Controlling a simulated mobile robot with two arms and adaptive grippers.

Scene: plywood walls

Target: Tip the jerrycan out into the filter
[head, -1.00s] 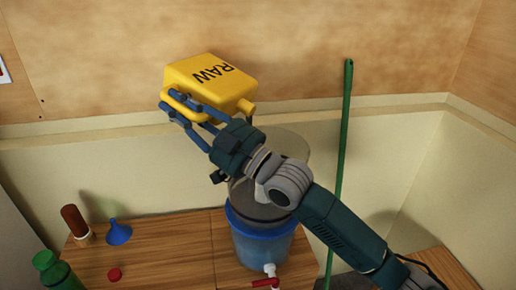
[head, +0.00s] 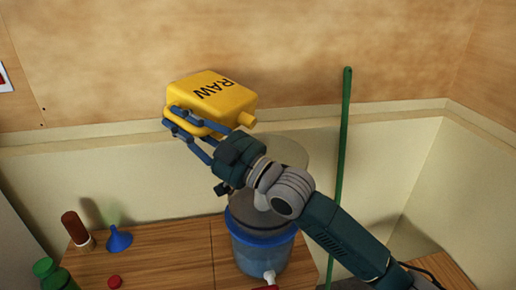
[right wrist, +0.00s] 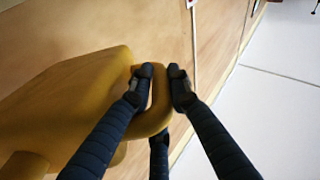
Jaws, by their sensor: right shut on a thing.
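The yellow jerrycan (head: 211,96), marked RAW, is held up in the air in the head view. It is tilted onto its side, with its spout (head: 247,119) toward the right and slightly down. My right gripper (head: 184,124) is shut on its handle, and the wrist view shows the fingers (right wrist: 160,88) around the handle. The filter, a blue-rimmed container (head: 262,251) with a clear upper part (head: 290,150), stands on the wooden table below. My right arm covers part of it. No liquid is visible leaving the spout. My left gripper does not show.
A blue funnel (head: 118,239), a brown bottle (head: 76,229), a red cap (head: 114,282) and a green bottle (head: 55,274) stand on the table (head: 175,255) at the left. A green pole (head: 343,165) leans against the wall right of the filter.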

